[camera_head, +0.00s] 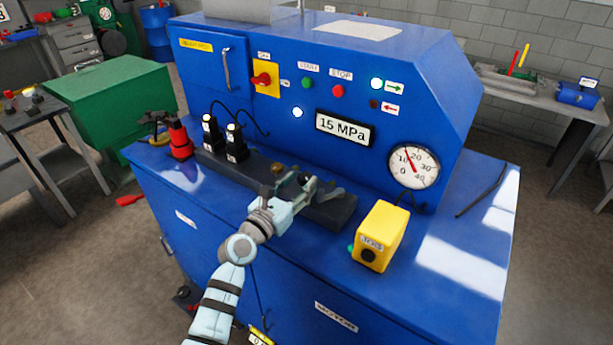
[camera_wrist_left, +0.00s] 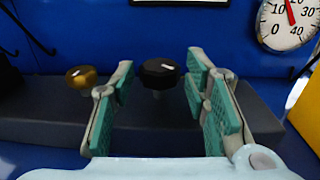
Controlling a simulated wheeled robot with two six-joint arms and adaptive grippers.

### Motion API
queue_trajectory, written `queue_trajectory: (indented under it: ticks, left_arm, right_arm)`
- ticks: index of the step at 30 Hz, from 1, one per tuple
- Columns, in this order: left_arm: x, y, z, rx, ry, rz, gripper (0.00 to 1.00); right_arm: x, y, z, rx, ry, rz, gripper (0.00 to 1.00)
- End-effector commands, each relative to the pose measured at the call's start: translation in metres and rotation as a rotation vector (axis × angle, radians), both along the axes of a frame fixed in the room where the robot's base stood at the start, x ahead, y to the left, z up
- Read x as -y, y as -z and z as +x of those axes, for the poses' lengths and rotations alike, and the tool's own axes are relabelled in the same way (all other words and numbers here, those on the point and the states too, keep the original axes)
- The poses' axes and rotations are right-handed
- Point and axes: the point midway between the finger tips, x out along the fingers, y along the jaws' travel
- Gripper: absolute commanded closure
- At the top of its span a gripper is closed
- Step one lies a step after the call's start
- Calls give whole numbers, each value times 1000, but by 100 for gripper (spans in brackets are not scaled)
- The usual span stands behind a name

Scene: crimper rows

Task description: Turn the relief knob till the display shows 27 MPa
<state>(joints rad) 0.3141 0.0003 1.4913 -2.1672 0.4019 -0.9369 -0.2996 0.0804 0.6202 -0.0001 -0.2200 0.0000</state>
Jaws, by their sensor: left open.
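The display (camera_head: 343,128) on the blue panel reads 15 MPa. The round gauge (camera_head: 413,167) has its red needle between 10 and 20; it is partly in the left wrist view (camera_wrist_left: 287,20). My left gripper (camera_head: 304,182) is open over the dark valve block (camera_head: 335,208). In the left wrist view, a black knob (camera_wrist_left: 160,73) with a white mark stands between the open fingers, a little beyond them, with gaps on both sides. A brass knob (camera_wrist_left: 81,77) is left of the fingers; the head view also shows it (camera_head: 278,168). I cannot read any label naming the relief knob.
A yellow box (camera_head: 382,232) with a black button stands right of the block. Two black solenoid units (camera_head: 234,145) with cables and a red bottle (camera_head: 180,140) stand to the left. The red rotary switch (camera_head: 262,79) is on the panel. The bench top at right is mostly clear.

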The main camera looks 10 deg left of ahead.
Motion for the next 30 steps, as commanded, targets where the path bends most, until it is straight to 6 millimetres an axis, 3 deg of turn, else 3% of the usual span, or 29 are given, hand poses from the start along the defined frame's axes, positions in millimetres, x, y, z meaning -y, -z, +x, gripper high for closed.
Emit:
queue_trajectory:
  ticks: [6, 16, 17, 24, 30]
  left_arm:
    - [10, -1, 30, 0, 1, -1, 58]
    - [12, 0, 35, -1, -1, -2, 58]
    - [12, 0, 35, -1, -1, -2, 59]
    - [12, 0, 35, -1, 0, -2, 95]
    - [12, 1, 35, 0, 12, -1, 95]
  right_arm:
    - [0, -2, 0, 0, 0, 0, 100]
    - [0, -2, 0, 0, 0, 0, 100]
    - [0, -2, 0, 0, 0, 0, 100]
    - [0, -2, 0, 0, 0, 0, 100]
    - [0, 1, 0, -1, 0, 0, 100]
